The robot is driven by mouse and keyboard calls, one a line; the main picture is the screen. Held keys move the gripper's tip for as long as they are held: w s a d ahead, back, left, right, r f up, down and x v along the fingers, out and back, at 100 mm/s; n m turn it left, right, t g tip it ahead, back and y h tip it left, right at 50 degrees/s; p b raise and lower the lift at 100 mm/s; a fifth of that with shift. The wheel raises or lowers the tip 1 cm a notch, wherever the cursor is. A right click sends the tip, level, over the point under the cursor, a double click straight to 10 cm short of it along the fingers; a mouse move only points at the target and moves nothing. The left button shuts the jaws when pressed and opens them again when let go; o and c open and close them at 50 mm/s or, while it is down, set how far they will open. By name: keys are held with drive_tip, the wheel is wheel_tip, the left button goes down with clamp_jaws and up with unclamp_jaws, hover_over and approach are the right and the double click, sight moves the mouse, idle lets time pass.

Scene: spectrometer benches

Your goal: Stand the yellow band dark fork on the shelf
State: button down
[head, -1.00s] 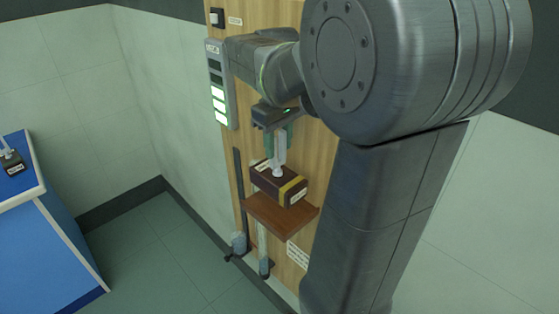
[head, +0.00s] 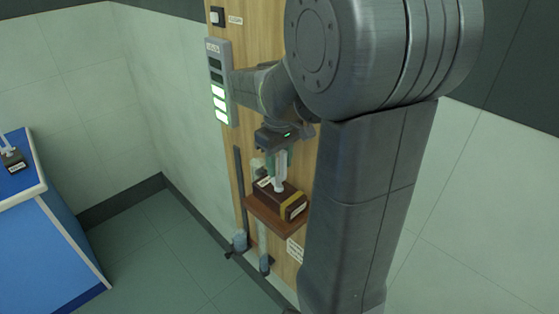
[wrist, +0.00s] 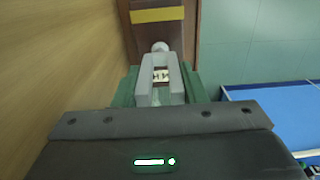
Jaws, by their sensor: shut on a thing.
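The yellow band dark fork (head: 292,203) is a pale metal tuning fork upright on a dark brown box with a yellow band and a white label. My gripper (head: 278,162) is above the box, its green fingers shut on the pale prongs. The wrist view shows the gripper (wrist: 160,88) around the prongs, with the box (wrist: 158,38) and its yellow band beyond. The small brown shelf (head: 262,212) on the wooden panel is directly under the box. The box looks on it or just above it; I cannot tell whether they touch.
The wooden panel (head: 236,60) carries an indicator strip (head: 219,85) with lit green-white cells and a switch (head: 216,16). Tubes with bluish ends (head: 240,241) stand below the shelf. A blue bench (head: 50,245) at left holds another dark-based fork (head: 13,161). Floor between is clear.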

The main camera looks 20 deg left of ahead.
sight(279, 178)
drive_tip(key=c, duration=0.9)
unclamp_jaws()
wheel_tip(279, 178, up, 12)
drive_tip(key=shift+r, duration=0.1)
